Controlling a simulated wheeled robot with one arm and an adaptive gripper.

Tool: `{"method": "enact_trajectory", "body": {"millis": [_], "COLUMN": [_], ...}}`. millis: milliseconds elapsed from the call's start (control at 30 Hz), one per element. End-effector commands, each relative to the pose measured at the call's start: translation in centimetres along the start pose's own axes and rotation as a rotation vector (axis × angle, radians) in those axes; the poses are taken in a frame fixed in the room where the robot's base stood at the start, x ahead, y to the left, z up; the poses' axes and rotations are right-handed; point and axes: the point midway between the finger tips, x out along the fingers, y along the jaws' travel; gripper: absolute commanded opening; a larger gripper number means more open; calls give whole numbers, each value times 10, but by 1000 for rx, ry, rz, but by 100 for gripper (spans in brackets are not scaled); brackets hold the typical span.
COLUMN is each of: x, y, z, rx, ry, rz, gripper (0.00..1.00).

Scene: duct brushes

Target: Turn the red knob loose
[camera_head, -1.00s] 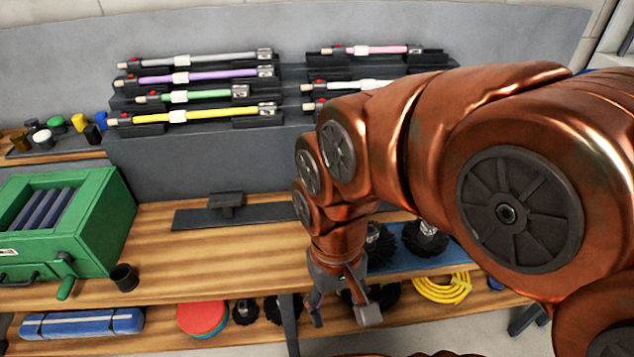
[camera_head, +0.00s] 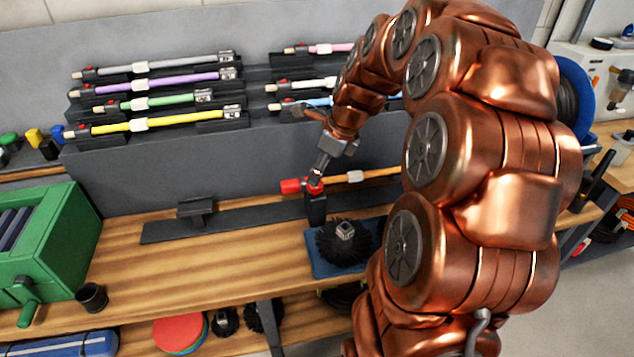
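The red knob (camera_head: 290,186) is at the left end of an orange-brown rod (camera_head: 380,174) with a white collar (camera_head: 355,177). The rod lies about level above the bench, its left part on a black upright holder (camera_head: 316,208). A second small red part shows at the top of this holder, so I cannot tell which red part turns. My gripper (camera_head: 308,142) is just above, with its fingers spread and nothing between them. Its lower finger points down and overlaps the red part at the holder; I cannot tell whether it touches. The rod's right end is hidden behind my arm.
A round black brush (camera_head: 344,243) sits on a blue mat (camera_head: 322,268) in front of the holder. Several coloured rods lie on the grey rack (camera_head: 160,168) behind. A green box (camera_head: 72,232) and a dark cup (camera_head: 92,297) stand at left. The bench's middle left is clear.

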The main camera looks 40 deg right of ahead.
Motion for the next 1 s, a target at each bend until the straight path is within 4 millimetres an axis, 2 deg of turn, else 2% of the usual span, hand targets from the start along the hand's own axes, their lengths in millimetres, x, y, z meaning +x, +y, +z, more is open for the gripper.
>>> {"method": "enact_trajectory", "body": {"millis": [33, 100, 200, 367, 700, 1000], "x": [0, -1, 1, 15, 62, 78], "y": [-11, -21, -27, -27, -28, -29], "z": [-3, -6, -8, -8, -6, -7], "rx": [64, 126, 173, 182, 180, 178], "ry": [-10, -19, -25, -22, -24, -23], "rz": [-12, -23, -28, -23, -25, -27], "gripper": [66, 66, 66, 66, 66, 66]}}
